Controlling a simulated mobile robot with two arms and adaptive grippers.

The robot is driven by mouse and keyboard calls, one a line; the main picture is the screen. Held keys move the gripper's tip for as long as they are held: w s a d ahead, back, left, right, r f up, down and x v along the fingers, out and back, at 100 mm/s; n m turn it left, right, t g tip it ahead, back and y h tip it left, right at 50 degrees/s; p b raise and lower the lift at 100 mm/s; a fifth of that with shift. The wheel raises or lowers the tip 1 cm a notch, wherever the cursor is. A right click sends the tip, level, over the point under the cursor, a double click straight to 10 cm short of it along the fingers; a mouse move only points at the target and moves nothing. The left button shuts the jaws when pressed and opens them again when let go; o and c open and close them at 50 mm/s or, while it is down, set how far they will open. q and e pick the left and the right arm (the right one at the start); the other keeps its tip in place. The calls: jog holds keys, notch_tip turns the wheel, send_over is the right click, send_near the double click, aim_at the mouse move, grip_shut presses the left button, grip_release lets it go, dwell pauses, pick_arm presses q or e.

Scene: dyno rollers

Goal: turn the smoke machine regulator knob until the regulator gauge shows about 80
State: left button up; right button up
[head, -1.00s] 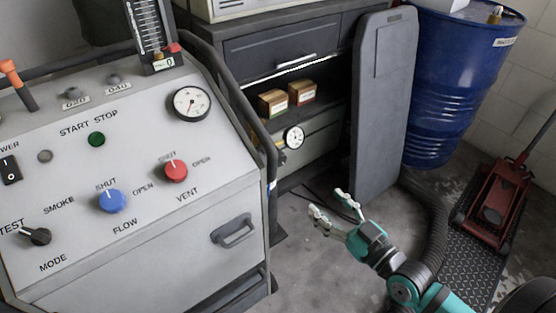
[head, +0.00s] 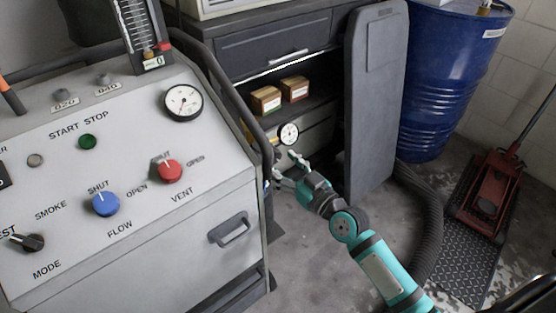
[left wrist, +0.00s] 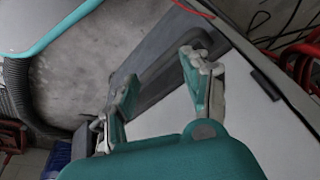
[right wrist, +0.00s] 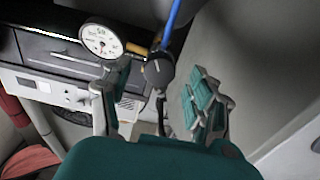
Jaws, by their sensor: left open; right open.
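The regulator gauge (head: 288,134) is a small round white dial low beside the machine's right edge. It also shows at the upper left of the right wrist view (right wrist: 101,40), where its needle is too small to read surely. A dark regulator knob (right wrist: 158,71) sits right of the gauge, below a blue hose; in the head view it is hard to make out. My right gripper (head: 284,166) is open just below the gauge. In the right wrist view the knob shows between its spread fingers (right wrist: 158,84), with no clear contact. My left gripper (left wrist: 160,88) is open and empty.
The smoke machine panel (head: 60,165) with its blue flow knob (head: 106,204), red vent knob (head: 170,172) and larger gauge (head: 184,102) stands at left. A black rail (head: 225,90) runs close beside my right gripper. A grey cabinet door (head: 372,120) stands open at right.

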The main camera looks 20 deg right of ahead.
jog(key=shift+x, duration=1.05)
jog(key=shift+c, duration=0.9)
jog(key=c, duration=1)
jog(key=shift+o, duration=0.2)
jog(key=m+p, duration=0.1)
jog(key=m, duration=0.2)
pick_arm(q)
notch_tip(320, 180, down, 4)
jog(key=shift+r, duration=0.1)
pick_arm(e)
jog(key=o, duration=1.1)
